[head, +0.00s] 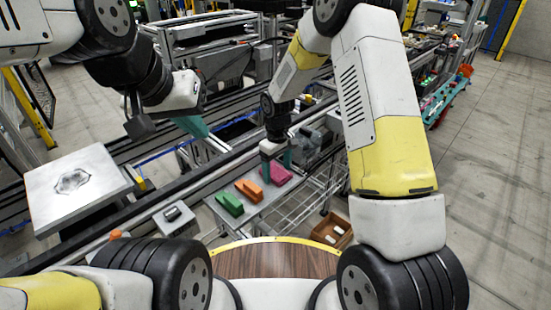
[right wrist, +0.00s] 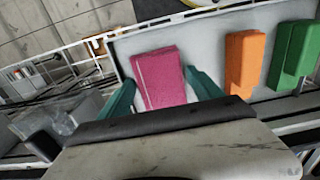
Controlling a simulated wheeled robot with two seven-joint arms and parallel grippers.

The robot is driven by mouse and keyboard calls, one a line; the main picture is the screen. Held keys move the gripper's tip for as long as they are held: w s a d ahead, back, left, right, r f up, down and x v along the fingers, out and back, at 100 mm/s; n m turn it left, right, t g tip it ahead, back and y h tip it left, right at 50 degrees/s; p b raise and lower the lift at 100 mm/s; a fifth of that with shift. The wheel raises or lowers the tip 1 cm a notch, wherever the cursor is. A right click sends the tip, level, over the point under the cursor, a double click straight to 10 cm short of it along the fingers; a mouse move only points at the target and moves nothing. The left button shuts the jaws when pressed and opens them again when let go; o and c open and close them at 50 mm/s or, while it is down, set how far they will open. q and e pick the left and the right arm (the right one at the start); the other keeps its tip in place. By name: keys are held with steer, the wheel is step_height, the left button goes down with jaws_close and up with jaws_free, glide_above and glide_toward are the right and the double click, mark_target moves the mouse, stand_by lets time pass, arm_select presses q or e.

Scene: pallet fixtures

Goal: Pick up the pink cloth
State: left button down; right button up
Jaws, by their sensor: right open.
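The pink cloth (head: 281,174) is a folded block lying on a light grey tray (head: 252,212). It also shows in the right wrist view (right wrist: 161,78), between the two teal fingers. My right gripper (head: 277,163) is open above the cloth, with its fingers to either side of it; I cannot tell whether they touch it. The same gripper shows in the right wrist view (right wrist: 162,92). My left gripper (head: 191,127) is over the rails to the left, away from the cloth. Its jaw opening is not clear.
An orange block (head: 249,190) and a green block (head: 230,204) lie on the tray left of the cloth. A metal plate on a stand (head: 72,185) is at the far left. A brown box (head: 332,230) is below right. The floor at right is clear.

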mark_target(277, 172)
steer(key=c, duration=1.1)
steer(key=shift+r, duration=0.15)
steer(key=shift+c, duration=0.2)
step_height(277, 172, up, 10)
